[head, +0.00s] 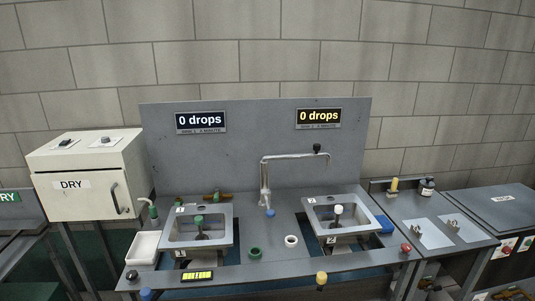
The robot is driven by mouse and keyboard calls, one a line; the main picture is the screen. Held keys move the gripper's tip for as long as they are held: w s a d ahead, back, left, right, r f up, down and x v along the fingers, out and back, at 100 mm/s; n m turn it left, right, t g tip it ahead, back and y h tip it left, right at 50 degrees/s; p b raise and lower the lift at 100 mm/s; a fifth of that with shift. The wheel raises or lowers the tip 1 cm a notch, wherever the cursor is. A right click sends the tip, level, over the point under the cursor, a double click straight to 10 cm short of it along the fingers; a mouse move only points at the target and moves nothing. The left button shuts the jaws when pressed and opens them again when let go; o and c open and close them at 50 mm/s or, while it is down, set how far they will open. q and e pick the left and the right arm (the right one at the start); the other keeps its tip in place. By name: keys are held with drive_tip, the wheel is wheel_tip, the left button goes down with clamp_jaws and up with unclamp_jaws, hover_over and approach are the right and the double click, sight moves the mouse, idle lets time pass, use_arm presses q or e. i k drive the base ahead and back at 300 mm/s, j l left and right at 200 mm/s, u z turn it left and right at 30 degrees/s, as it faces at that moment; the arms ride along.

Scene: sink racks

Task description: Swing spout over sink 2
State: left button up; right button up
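The metal spout (292,156) rises from a post (265,185) between two sinks and bends to the right. The right sink (366,224) holds a pale-topped upright piece (338,209). The left sink (225,226) holds a green-topped one (199,220). Neither gripper is in view.
A grey backboard carries two "0 drops" displays, left (201,122) and right (319,117). A cream DRY box (85,180) stands left, a white tray (143,247) below it. Green (255,253) and white (291,241) rings lie between the sinks. A blue block (385,224) sits right.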

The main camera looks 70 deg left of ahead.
sight(317, 146)
drive_tip(key=u, duration=2.7)
drive_tip(key=i+l+u, duration=0.15)
drive_tip(key=l+u, duration=0.35)
drive_tip(key=i+l+u, duration=0.1)
drive_tip(key=l+u, duration=0.35)
drive_tip(key=j, duration=0.1)
